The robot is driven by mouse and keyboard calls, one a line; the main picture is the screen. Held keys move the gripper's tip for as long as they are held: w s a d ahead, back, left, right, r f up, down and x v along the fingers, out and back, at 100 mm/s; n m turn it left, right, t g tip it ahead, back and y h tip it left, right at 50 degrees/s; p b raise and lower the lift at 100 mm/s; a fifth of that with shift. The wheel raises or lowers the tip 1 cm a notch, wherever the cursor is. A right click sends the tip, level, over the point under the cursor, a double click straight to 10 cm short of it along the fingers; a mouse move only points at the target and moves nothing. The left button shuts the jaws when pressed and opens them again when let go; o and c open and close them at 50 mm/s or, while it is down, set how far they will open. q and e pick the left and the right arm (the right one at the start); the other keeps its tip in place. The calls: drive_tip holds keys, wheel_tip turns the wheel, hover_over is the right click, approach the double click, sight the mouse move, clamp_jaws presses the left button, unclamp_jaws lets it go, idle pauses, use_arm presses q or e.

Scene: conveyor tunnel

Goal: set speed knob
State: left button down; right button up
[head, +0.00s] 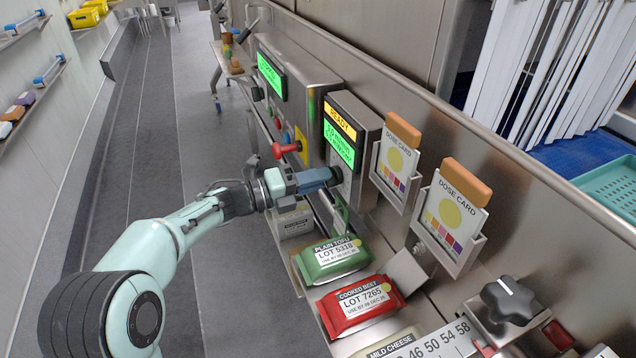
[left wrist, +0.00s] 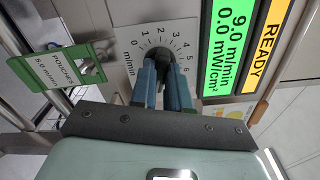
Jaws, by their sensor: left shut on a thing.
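The speed knob (left wrist: 160,57) is dark and sits at the centre of a white dial plate marked m/min. The visible scale (left wrist: 172,40) runs from 0 up to about 6. My left gripper (left wrist: 163,88) is shut on the knob, with one blue finger on each side. In the head view my left gripper (head: 328,177) reaches the lower part of the control box and hides the knob. The green display (left wrist: 216,50) appears to read 9.0 m/min and 0.0 mW/cm². A yellow strip (left wrist: 266,45) says READY. My right gripper is not in view.
A green card (left wrist: 62,74) labelled POUCHES, apparently 5.0 m/min, hangs beside the dial. Two dose cards (head: 397,158) (head: 450,212) stand in holders right of the box. Green (head: 332,259) and red (head: 358,306) packs lie below. A red mushroom button (head: 284,150) and black star knob (head: 509,300) flank the area.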

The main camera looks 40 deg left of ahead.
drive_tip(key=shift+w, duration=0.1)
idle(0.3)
use_arm(q)
drive_tip(key=c, duration=1.1)
unclamp_jaws()
drive_tip(key=p+v, duration=0.1)
drive_tip(key=v, duration=1.2)
drive_tip(key=shift+s+a, duration=0.2)
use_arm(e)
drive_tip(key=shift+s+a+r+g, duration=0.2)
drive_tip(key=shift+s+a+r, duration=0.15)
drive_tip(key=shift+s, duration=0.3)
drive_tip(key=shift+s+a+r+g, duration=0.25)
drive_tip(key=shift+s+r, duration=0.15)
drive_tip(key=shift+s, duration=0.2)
